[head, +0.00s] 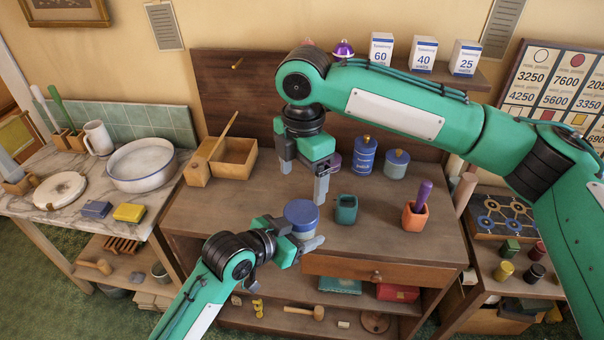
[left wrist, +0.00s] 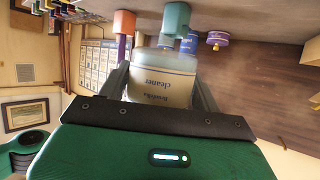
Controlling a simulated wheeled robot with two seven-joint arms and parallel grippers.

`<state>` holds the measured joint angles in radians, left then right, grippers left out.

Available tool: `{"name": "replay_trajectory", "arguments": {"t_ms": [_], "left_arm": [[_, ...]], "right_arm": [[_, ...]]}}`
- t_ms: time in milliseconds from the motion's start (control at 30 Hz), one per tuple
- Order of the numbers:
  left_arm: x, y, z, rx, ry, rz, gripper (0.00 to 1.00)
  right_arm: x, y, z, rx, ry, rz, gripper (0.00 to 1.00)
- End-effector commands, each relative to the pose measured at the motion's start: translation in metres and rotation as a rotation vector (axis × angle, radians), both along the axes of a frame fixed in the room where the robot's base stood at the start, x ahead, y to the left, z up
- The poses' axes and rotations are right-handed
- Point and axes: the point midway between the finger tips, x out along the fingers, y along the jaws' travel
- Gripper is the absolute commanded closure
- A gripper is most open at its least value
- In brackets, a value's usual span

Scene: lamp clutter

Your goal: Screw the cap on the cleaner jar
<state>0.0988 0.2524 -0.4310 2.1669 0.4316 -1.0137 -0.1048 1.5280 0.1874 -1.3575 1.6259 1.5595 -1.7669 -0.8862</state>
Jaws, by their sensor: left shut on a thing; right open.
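The cleaner jar (head: 302,214) is held above the front of the workbench, with its round blue top facing up. In the left wrist view the jar (left wrist: 160,88) shows a cream label reading "cleaner" upside down. My left gripper (head: 300,235) is shut on the jar, fingers on either side of it. My right gripper (head: 304,178) is open and empty, pointing down a little above the jar's top, apart from it.
On the workbench (head: 240,208) stand a teal cup (head: 346,209), an orange holder (head: 414,216) with a purple handle, a blue tin (head: 364,157), a lidded pot (head: 396,164) and a wooden box (head: 232,157). A purple object (head: 333,162) is partly hidden behind my right gripper.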

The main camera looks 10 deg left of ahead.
Motion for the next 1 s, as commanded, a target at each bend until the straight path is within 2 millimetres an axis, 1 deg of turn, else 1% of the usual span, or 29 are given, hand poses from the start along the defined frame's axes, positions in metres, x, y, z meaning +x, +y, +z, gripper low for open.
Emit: {"name": "replay_trajectory", "arguments": {"t_ms": [267,367,467,700,800,900,1000], "left_arm": [[0.0,0.0,0.001,-0.002,-0.002,0.0,0.99],[0.0,0.0,0.001,-0.002,-0.002,0.0,0.99],[0.0,0.0,0.001,-0.002,-0.002,0.0,0.99],[0.0,0.0,0.001,-0.002,-0.002,0.0,0.99],[0.0,0.0,0.001,-0.002,-0.002,0.0,0.99],[0.0,0.0,0.001,-0.002,-0.002,0.0,0.99],[0.0,0.0,0.001,-0.002,-0.002,0.0,0.99]], "right_arm": [[0.0,0.0,0.0,0.0,0.0,0.003,0.16],[0.0,0.0,-0.003,-0.001,0.001,0.002,0.16],[0.0,0.0,-0.013,-0.001,0.001,0.001,0.16],[-0.001,0.001,-0.05,-0.001,0.001,0.001,0.16],[-0.001,0.001,-0.063,-0.001,0.0,0.001,0.16],[-0.001,0.001,-0.073,-0.001,0.001,0.001,0.16],[-0.001,0.001,-0.078,0.0,0.0,0.001,0.16]]}}
